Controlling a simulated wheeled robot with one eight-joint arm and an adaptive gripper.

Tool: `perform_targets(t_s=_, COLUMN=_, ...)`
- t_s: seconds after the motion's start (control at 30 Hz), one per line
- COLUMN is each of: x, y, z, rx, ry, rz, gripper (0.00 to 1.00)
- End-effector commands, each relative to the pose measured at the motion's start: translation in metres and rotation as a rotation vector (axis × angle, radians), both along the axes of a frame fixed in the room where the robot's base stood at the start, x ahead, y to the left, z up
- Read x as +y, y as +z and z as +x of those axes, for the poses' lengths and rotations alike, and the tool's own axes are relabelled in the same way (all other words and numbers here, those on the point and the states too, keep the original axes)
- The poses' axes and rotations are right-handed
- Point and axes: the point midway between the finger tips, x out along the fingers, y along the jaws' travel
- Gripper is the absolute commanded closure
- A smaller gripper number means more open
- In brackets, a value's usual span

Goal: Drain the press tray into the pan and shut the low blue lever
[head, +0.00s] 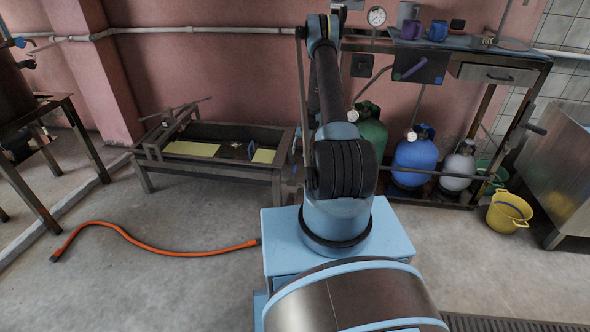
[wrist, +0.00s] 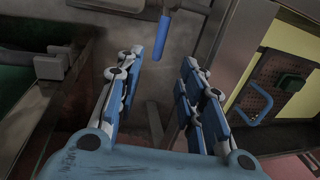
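The press tray (head: 255,174) is a long dark metal trough on legs, left of my arm in the head view, with pale yellow areas inside. In the wrist view, a bright blue lever handle (wrist: 162,36) lies just beyond my gripper (wrist: 163,62). I cannot make out the pan in either view.
In the wrist view, a perforated brown plate (wrist: 272,75) with a blue handle (wrist: 258,106) lies over a yellow surface at right. An orange hose (head: 150,248) lies on the floor. Gas cylinders (head: 415,157) and a yellow bucket (head: 507,214) stand right of my arm.

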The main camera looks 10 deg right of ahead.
Motion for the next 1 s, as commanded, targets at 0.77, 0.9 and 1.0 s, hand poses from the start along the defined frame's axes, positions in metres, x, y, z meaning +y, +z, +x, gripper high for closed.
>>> perform_targets(t_s=0.77, x=0.02, y=-0.107, z=0.007, rx=0.0, ry=0.001, rz=0.0, gripper=0.65)
perform_targets(t_s=0.9, x=0.023, y=-0.118, z=0.007, rx=0.0, ry=0.0, rz=0.0, gripper=0.65)
perform_targets(t_s=1.0, x=0.023, y=-0.122, z=0.007, rx=0.0, ry=0.0, rz=0.0, gripper=0.65)
